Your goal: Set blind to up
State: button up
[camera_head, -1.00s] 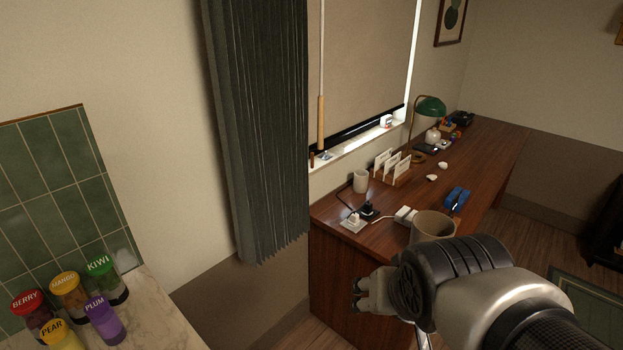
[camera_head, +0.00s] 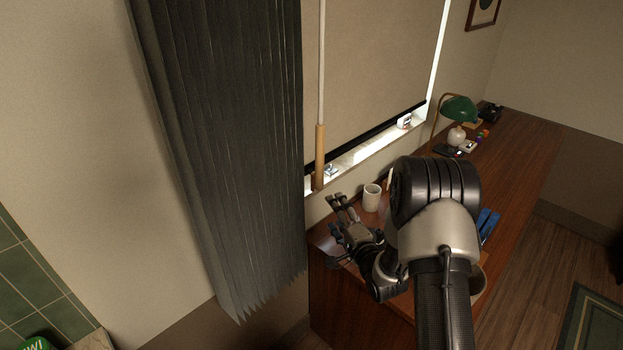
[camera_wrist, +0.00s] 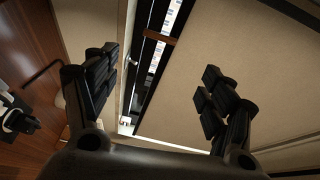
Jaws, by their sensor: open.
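The beige roller blind (camera_head: 375,65) is lowered almost to the window sill, with a black bottom bar (camera_head: 385,133) and a thin bright gap beneath. A pale cord or wand with a wooden handle (camera_head: 320,155) hangs in front of the blind's left side. My gripper (camera_head: 338,198) is open and empty, just below and slightly right of the handle, apart from it in the picture. In the wrist view my open fingers (camera_wrist: 160,75) are spread wide, with beige surfaces and a dark strip beyond.
A dark pleated curtain (camera_head: 220,140) hangs left of the handle. The wooden desk (camera_head: 520,150) below bears a white cup (camera_head: 371,197), a green lamp (camera_head: 460,108) and a blue item (camera_head: 488,224). Small items stand on the sill (camera_head: 375,145).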

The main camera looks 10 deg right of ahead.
aim_at(313, 183)
jog(key=shift+m, duration=0.3)
jog(key=b+x, duration=0.3)
jog(key=x, duration=1.2)
jog(key=shift+w+a+f, duration=0.2)
jog(key=shift+w, duration=0.05)
jog(key=shift+w+a+r+t+b, duration=0.15)
jog(key=shift+w+t+b, duration=0.2)
jog(key=shift+w, duration=0.45)
jog(key=shift+c, duration=0.6)
jog(key=c, duration=1.4)
